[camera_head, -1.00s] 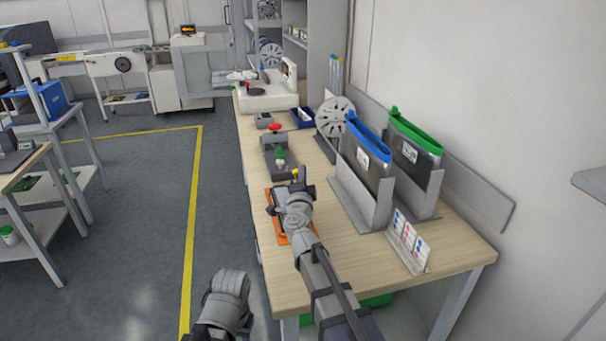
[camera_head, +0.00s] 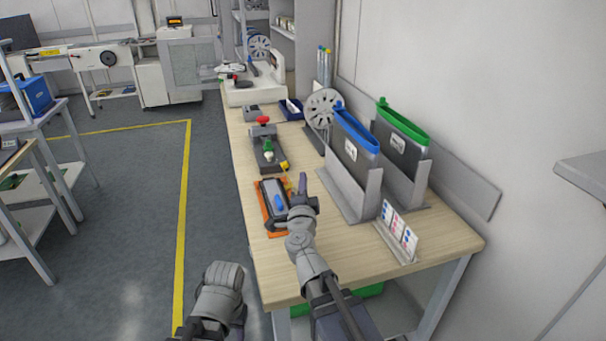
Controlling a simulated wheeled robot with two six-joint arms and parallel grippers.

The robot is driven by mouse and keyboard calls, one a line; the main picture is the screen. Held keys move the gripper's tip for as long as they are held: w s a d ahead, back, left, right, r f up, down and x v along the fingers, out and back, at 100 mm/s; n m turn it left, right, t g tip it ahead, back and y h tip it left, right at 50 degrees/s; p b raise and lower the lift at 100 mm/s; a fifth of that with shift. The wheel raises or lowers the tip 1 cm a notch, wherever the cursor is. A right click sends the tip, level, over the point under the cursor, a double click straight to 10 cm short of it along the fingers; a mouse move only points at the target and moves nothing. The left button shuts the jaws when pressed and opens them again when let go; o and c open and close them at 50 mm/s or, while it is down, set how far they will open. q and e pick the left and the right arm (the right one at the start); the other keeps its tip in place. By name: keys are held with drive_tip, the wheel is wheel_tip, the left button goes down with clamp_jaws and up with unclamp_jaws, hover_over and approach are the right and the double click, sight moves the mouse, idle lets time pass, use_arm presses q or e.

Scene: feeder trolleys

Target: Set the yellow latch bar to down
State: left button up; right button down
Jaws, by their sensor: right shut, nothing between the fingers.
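A small yellow piece (camera_head: 285,166) shows at the near right corner of a dark grey fixture (camera_head: 268,163) with a red knob and a green-and-white part. Another bit of yellow (camera_head: 288,184) shows just left of my right gripper, beside the dark device with a blue part on the orange mat. Which of these is the latch bar, and its position, I cannot tell at this size. My right gripper (camera_head: 303,184) is shut and empty, above the bench at the right side of the orange mat. Part of my left arm shows low in the picture; its fingers are not visible.
The dark device (camera_head: 271,204) with the blue part lies on the orange mat (camera_head: 263,212). Grey holders with blue-topped (camera_head: 355,150) and green-topped (camera_head: 403,135) bags stand to the right. A card stand (camera_head: 398,235) is near the front.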

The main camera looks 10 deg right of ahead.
drive_tip(key=d+r+n+g+y+p, duration=0.2)
drive_tip(key=d+r+n+y+p, duration=0.1)
drive_tip(key=d+n+y+p, duration=0.6)
drive_tip(key=w+a+f+m+y+b, duration=0.1)
drive_tip(key=w+a+f+b, duration=0.1)
drive_tip(key=w+a+b, duration=0.3)
drive_tip(key=w+a, duration=0.3)
drive_tip(key=w, duration=0.1)
drive_tip(key=shift+a+f, duration=0.35)
drive_tip(key=shift+a, duration=0.15)
drive_tip(key=shift+a+r+p, duration=0.1)
drive_tip(key=shift+a+p, duration=0.1)
drive_tip(key=shift+p, duration=0.15)
